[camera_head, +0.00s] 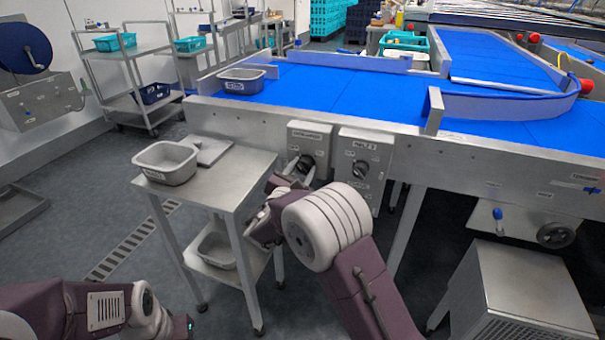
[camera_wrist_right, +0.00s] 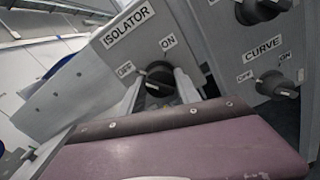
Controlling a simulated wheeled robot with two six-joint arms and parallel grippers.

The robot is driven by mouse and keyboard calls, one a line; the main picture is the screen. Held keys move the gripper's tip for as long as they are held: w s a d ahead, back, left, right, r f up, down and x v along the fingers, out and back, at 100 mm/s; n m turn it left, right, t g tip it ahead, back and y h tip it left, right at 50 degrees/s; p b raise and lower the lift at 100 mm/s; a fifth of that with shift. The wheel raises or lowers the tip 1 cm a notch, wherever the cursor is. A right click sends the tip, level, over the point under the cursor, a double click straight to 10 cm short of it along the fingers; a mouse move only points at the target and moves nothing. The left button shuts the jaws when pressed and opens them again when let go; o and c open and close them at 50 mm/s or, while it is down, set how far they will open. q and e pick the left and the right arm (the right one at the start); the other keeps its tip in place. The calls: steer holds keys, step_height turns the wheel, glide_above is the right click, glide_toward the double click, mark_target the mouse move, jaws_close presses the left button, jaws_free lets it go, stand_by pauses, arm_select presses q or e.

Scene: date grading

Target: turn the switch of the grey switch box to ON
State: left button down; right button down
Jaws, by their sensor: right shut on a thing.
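The grey switch box labelled ISOLATOR (camera_head: 322,143) is mounted on the side of the blue conveyor, and it fills the upper middle of the right wrist view (camera_wrist_right: 112,55). Its black rotary switch (camera_wrist_right: 157,80) sits below the OFF and ON labels and also shows in the head view (camera_head: 307,162). My right gripper (camera_head: 301,166) is at this switch, its fingers on either side of the knob, shut on it. The fingers partly hide the knob, and I cannot tell which label it points to. My left arm shows at the lower left; its fingers are not visible.
A second grey box with black knobs, one labelled CURVE (camera_wrist_right: 263,48), stands just right of the ISOLATOR box. A steel trolley (camera_head: 216,190) with a grey tub (camera_head: 166,176) is close on the left of my right arm. A steel cabinet (camera_head: 530,290) stands at the lower right.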

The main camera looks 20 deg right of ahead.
steer(key=m+b, duration=0.4)
steer(key=b, duration=0.2)
steer(key=m+b, duration=0.5)
steer(key=b, duration=0.2)
steer(key=m+b, duration=0.5)
steer(key=b, duration=0.2)
steer(key=shift+f, duration=0.4)
steer(key=shift+r+m+b, duration=0.25)
steer(key=shift+m+b, duration=1.05)
steer(key=shift+b, duration=0.2)
steer(key=c, duration=0.9)
jaws_free()
steer(key=shift+o, duration=0.2)
steer(key=shift+s+r, duration=0.1)
